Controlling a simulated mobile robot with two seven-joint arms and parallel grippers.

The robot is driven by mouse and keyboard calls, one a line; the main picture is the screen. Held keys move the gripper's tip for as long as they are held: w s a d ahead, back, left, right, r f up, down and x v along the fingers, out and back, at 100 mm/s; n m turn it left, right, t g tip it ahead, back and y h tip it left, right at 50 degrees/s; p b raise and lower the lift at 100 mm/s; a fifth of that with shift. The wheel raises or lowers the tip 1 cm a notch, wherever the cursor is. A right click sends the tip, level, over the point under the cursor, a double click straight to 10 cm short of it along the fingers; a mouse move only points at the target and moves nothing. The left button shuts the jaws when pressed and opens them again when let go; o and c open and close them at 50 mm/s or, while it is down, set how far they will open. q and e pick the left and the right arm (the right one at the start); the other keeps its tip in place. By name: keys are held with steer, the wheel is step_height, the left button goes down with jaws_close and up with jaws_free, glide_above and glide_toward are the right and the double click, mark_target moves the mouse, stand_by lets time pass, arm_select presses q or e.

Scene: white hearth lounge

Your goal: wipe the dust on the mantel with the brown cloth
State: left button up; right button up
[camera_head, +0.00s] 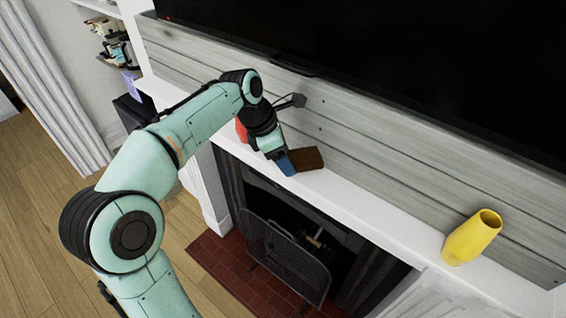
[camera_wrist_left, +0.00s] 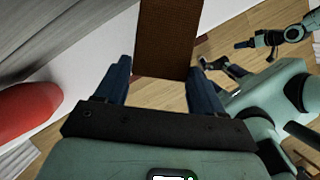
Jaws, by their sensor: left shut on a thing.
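The brown cloth (camera_head: 308,158) is a flat dark brown block-like piece at the white mantel (camera_head: 385,222), near the grey plank wall. My left gripper (camera_head: 288,165) is shut on it, with blue fingers pointing down toward the mantel. In the left wrist view the cloth (camera_wrist_left: 168,40) extends beyond the two fingers of the gripper (camera_wrist_left: 160,88). I cannot tell whether the cloth touches the mantel. No dust can be made out. My right gripper (camera_wrist_left: 241,45) shows small at the upper right of the left wrist view; its opening is too small to judge.
A red object (camera_head: 241,130), also in the left wrist view (camera_wrist_left: 28,112), stands on the mantel just left of my gripper. A yellow vase (camera_head: 472,238) stands farther right. A black TV (camera_head: 420,60) hangs above. The mantel between cloth and vase looks clear.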

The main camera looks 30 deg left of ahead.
arm_select(q)
steer(key=shift+r, duration=0.3)
steer(key=shift+r, duration=1.5)
